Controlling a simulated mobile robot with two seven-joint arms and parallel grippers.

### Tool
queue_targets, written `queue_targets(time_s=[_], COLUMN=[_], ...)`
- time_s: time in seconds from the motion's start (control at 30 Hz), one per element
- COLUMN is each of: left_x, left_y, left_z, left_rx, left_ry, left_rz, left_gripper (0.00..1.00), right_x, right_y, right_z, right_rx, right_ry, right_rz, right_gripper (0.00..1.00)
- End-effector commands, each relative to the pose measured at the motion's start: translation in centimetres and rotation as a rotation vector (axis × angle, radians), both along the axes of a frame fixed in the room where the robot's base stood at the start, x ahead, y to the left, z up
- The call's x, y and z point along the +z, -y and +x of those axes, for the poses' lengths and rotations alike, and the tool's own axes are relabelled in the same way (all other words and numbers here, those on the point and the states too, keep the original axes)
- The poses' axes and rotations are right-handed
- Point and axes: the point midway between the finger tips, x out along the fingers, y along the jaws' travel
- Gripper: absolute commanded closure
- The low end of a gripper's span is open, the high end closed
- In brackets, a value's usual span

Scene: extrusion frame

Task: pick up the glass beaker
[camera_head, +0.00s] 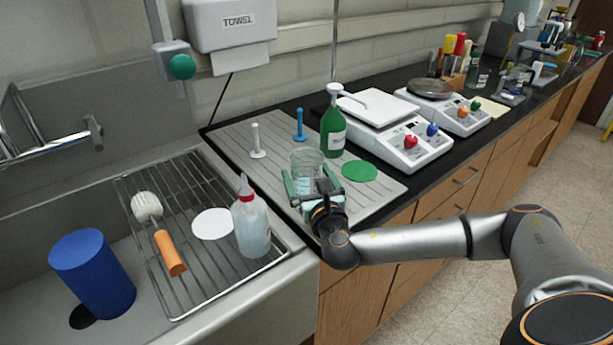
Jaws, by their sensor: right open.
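The glass beaker (306,160) stands upright on the grey ribbed drainboard, clear and see-through. My right gripper (308,184) is at the beaker's near side, with its green-tipped fingers apart, one to the left and one to the right of the glass. The gripper is open. Whether the fingers touch the glass cannot be told. The beaker's lower part is partly hidden by the gripper. My left gripper does not show in this view.
A green pump bottle (333,128) stands just behind and right of the beaker, beside a green disc (359,171). White (257,142) and blue (300,126) pegs stand behind it. A wash bottle (250,222) stands left on the sink rack (190,262). Hotplates (398,140) stand right.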

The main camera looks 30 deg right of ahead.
Motion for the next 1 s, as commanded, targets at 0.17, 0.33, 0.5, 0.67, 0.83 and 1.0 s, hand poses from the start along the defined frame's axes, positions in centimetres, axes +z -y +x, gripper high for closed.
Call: queue_targets(time_s=[0.17,0.33,0.5,0.67,0.83,1.0], left_x=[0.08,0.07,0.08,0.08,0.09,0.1], left_y=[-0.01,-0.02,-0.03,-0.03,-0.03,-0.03], left_z=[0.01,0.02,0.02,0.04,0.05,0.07], left_rx=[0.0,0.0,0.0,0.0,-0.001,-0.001], left_ry=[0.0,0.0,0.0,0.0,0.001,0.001], left_rz=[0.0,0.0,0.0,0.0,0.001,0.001], left_gripper=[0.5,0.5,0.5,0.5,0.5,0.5], right_x=[0.02,0.0,0.0,0.0,0.0,0.0], right_y=[0.37,0.37,0.38,0.38,0.39,0.4], right_z=[1.15,1.17,1.15,1.15,1.13,1.13], right_rx=[0.0,0.001,0.001,0.0,0.0,0.0], right_ry=[0.0,-0.001,-0.001,0.0,0.0,0.0], right_rz=[0.0,0.0,0.0,0.0,0.0,0.0], right_gripper=[0.0,0.0,0.15,0.33,0.52,0.71])
